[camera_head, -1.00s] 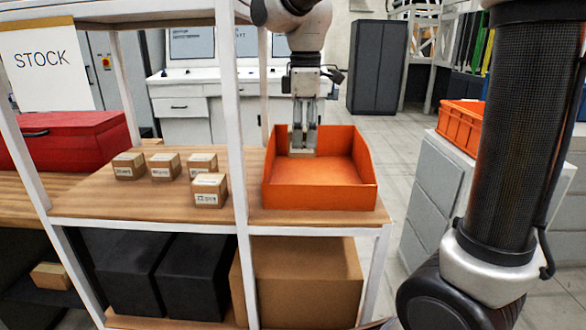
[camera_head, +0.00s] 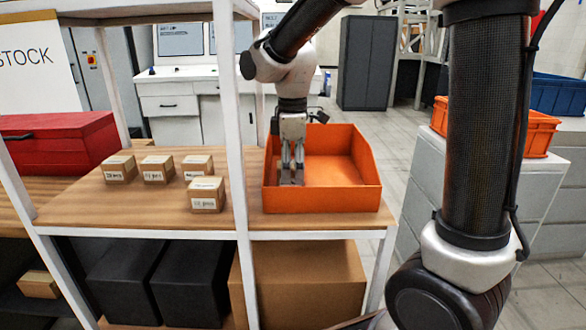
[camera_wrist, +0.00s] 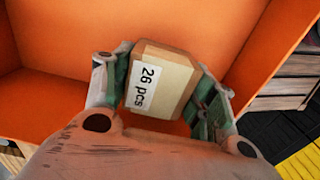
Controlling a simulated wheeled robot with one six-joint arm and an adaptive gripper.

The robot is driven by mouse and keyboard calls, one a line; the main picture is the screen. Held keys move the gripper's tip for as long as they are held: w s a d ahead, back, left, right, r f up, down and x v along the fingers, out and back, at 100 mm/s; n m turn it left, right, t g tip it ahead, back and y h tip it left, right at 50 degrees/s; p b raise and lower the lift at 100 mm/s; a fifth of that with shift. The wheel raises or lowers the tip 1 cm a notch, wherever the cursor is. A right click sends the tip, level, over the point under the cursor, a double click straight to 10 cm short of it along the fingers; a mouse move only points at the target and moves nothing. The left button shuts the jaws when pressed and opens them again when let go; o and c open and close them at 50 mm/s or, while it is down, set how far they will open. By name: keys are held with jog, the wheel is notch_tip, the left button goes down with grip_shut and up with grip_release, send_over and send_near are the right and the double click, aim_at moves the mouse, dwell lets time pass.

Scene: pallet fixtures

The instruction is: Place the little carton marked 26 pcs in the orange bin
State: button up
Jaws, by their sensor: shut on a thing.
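The little carton (camera_wrist: 165,82) marked 26 pcs is between the fingers of my gripper (camera_wrist: 163,90) in the wrist view. My gripper is shut on it, with a finger pressed on each side. The orange bin (camera_head: 320,200) stands on the wooden shelf in the head view. There my gripper (camera_head: 291,182) points down inside the left part of the bin. The carton is hard to make out in that view. In the wrist view the bin's orange wall (camera_wrist: 130,20) fills the background. I cannot tell whether the carton touches the bin's floor.
Several similar small cartons (camera_head: 206,195) stand on the shelf (camera_head: 120,215) left of the white post (camera_head: 236,130). A red case (camera_head: 60,143) is at the far left. Another orange crate (camera_head: 530,133) sits on a grey cabinet at the right. The bin's right side is empty.

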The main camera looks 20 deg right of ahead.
aim_at(293, 164)
jog(key=shift+f, duration=0.2)
jog(key=o, duration=1.1)
notch_tip(293, 164, up, 12)
jog(key=s+d+f+m+t, duration=0.2)
jog(key=s+d+f+m, duration=0.1)
jog(key=s+d+m, duration=0.4)
jog(key=s+d+f+m+t, duration=0.2)
jog(key=s+d+m, duration=0.5)
jog(key=s+d, duration=0.2)
jog(key=shift+s+d+f, duration=0.3)
jog(key=shift+s+f, duration=0.1)
jog(key=shift+s, duration=0.85)
